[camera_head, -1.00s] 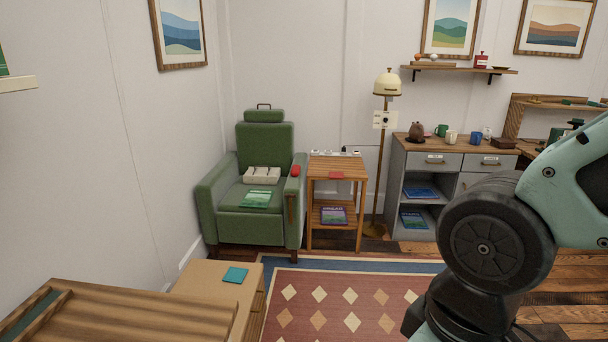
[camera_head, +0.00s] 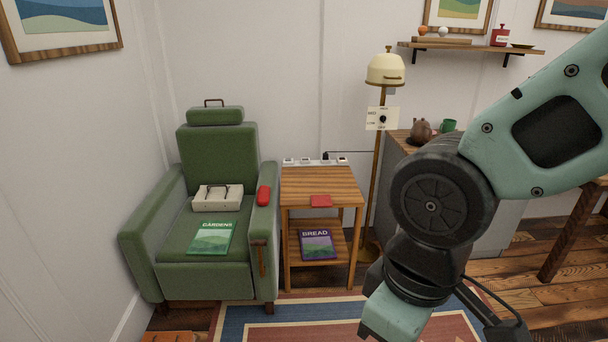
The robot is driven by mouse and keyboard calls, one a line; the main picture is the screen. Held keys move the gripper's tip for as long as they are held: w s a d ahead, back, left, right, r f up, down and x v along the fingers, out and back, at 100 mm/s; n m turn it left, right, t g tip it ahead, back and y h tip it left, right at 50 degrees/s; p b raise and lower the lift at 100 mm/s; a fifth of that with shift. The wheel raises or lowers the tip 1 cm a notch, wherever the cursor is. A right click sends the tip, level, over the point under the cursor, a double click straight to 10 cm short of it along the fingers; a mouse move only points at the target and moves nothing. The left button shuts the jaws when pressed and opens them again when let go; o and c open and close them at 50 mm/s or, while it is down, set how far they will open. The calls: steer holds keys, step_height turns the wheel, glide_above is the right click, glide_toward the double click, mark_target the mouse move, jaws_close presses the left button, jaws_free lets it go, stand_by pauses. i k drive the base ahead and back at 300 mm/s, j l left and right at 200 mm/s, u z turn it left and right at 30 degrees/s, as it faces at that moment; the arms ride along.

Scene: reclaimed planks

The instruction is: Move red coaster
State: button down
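A flat red square, the red coaster (camera_head: 321,201), lies on the top of the slatted wooden side table (camera_head: 300,186), near its front edge. My arm fills the right side of the head view, to the right of the table and nearer to me. My gripper is not in view; only upper links and a joint of the arm show. Nothing hides the coaster.
A green armchair (camera_head: 188,265) stands left of the table, holding a Gardens book (camera_head: 211,239), a beige object (camera_head: 217,197) and a red item (camera_head: 263,195) on its arm. A Bread book (camera_head: 317,245) lies on the lower shelf. A floor lamp (camera_head: 377,160) stands right.

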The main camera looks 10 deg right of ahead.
mark_target(324, 200)
steer(key=i, duration=1.95)
steer(key=i+u, duration=0.3)
steer(key=i, duration=0.15)
